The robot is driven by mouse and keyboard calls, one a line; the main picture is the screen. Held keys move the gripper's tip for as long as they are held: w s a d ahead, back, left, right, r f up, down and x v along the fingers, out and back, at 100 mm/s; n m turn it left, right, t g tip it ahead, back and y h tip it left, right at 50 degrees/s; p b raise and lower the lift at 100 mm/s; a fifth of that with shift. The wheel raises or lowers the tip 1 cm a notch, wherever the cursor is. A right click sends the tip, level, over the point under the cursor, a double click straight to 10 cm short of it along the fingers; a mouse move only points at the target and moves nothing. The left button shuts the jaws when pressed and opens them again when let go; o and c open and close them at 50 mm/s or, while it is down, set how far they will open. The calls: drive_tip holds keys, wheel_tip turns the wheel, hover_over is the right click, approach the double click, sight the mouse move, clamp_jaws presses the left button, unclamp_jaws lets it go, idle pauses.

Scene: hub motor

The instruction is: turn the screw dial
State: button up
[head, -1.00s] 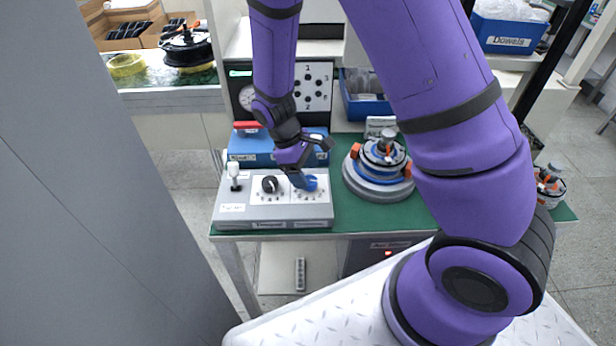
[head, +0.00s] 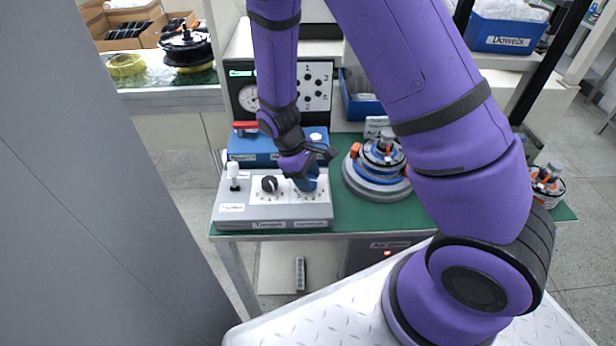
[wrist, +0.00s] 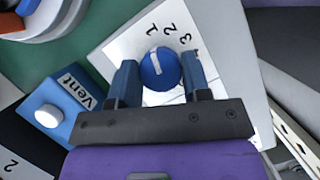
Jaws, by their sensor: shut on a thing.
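The blue dial (wrist: 160,69) with a white pointer line sits on a white panel marked 1, 2, 3; its pointer lies between the fingers, roughly toward the 1 side. In the head view the dial (head: 309,185) is on the right of the grey control box (head: 240,210), partly hidden by my gripper (head: 303,178). In the wrist view the fingers of my gripper (wrist: 161,84) stand on both sides of the dial and are shut on it. The box's front labels are too small to read surely.
A black knob (head: 269,184) and a white-topped lever (head: 234,175) are on the same box. Behind it stands a blue box with a white button marked Vent (wrist: 48,116). A round motor assembly (head: 378,170) stands at the right on the green bench.

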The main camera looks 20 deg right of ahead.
drive_tip(key=m+y, duration=0.1)
drive_tip(key=m, duration=0.2)
drive_tip(key=m+g+y, duration=0.1)
drive_tip(key=m, duration=0.2)
drive_tip(key=shift+d, duration=0.1)
drive_tip(key=m+y, duration=0.2)
drive_tip(key=m, duration=0.3)
drive_tip(key=shift+m, duration=0.3)
idle(0.3)
drive_tip(key=shift+w, duration=0.1)
drive_tip(key=o, duration=0.9)
drive_tip(key=v, duration=1)
drive_tip(key=shift+w+d+r, duration=0.15)
drive_tip(key=shift+d+r, duration=0.1)
drive_tip(key=shift+r, duration=0.1)
